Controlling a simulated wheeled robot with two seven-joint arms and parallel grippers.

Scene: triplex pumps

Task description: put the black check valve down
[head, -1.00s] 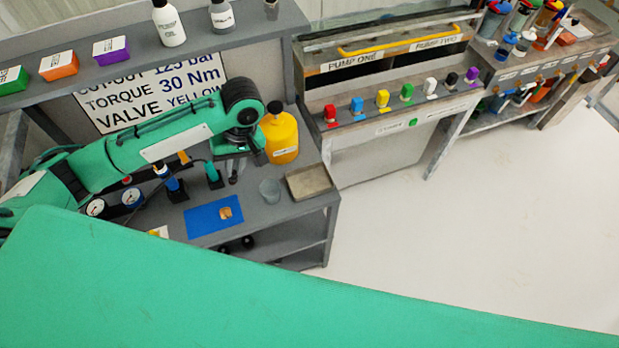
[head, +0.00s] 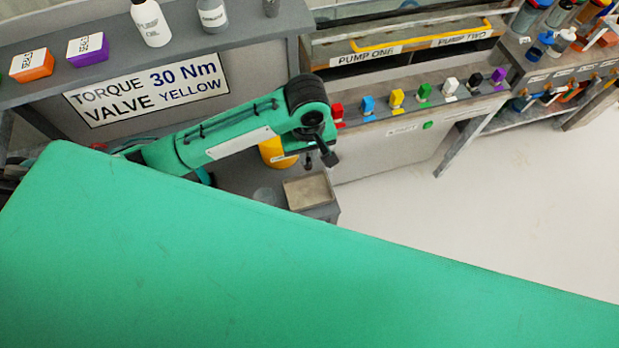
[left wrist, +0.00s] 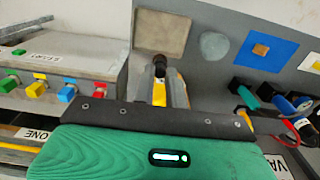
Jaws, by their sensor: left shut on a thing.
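My left gripper (head: 321,147) is in the head view at the end of the green arm, above the right end of the grey bench. It is shut on a small dark part, the black check valve (head: 330,158), which hangs below the hand, near the tray. My right gripper is in neither view.
A shallow tray (head: 308,191) lies at the bench's right end, also in the left wrist view (left wrist: 161,32). A blue mat (left wrist: 291,58) and a clear cup (left wrist: 214,45) are beside it. Coloured valves (head: 397,99) line the pump stand.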

